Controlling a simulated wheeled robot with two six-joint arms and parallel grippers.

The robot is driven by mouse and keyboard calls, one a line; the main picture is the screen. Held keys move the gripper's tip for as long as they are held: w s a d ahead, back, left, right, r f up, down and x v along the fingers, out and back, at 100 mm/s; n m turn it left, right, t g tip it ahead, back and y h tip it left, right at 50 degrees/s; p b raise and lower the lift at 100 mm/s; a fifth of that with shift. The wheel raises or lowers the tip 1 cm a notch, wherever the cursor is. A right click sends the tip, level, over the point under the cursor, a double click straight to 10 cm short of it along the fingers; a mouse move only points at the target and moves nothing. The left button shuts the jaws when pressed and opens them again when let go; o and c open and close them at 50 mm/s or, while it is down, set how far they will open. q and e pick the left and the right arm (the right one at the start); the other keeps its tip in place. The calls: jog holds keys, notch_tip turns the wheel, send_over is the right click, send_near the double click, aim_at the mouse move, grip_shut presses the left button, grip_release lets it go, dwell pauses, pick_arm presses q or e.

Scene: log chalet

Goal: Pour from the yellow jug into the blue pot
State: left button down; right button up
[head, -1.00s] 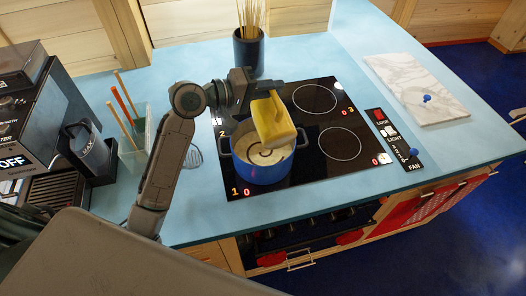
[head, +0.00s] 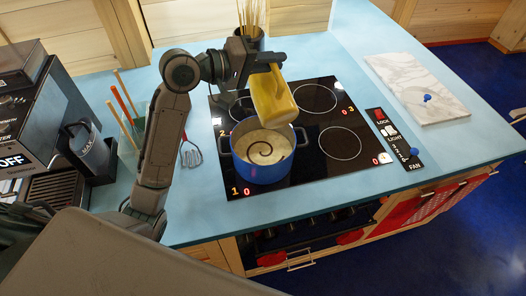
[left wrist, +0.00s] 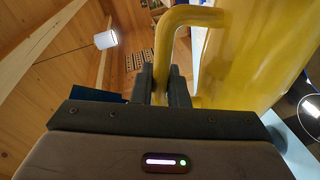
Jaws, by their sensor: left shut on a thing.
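The yellow jug (head: 272,98) is held in the air above the back right rim of the blue pot (head: 262,172). It looks tilted in the head view, and no stream shows between it and the pot. My left gripper (head: 264,63) is shut on the jug's handle; the left wrist view shows the fingers (left wrist: 166,85) on the handle beside the jug's body (left wrist: 255,55). The pot stands upright on the front left of the hob, holding pale contents with a dark spiral mark. The jug's inside is hidden. My right gripper is not in view.
A dark holder with thin sticks (head: 248,40) stands behind my left gripper. A whisk (head: 190,152) lies left of the black hob (head: 335,165). A utensil container (head: 130,145) and coffee machine (head: 35,120) are at left. A marble board (head: 405,75) is at right.

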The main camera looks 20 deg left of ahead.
pick_arm(q)
jog(key=shift+m+b, duration=0.7)
jog(key=shift+m, duration=0.3)
jog(key=m+t+b, duration=0.1)
jog(key=m+b, duration=0.1)
jog(key=m, duration=0.1)
jog(key=m+b, duration=0.3)
jog(key=r+m+t+b, duration=0.1)
jog(key=m+b, duration=0.1)
jog(key=m, duration=0.1)
jog(key=shift+r+t, duration=0.1)
jog(key=shift+t, duration=0.2)
jog(key=shift+r+m+b, duration=0.25)
jog(key=shift+m+b, duration=0.4)
jog(key=shift+m, duration=0.25)
jog(key=shift+r, duration=0.15)
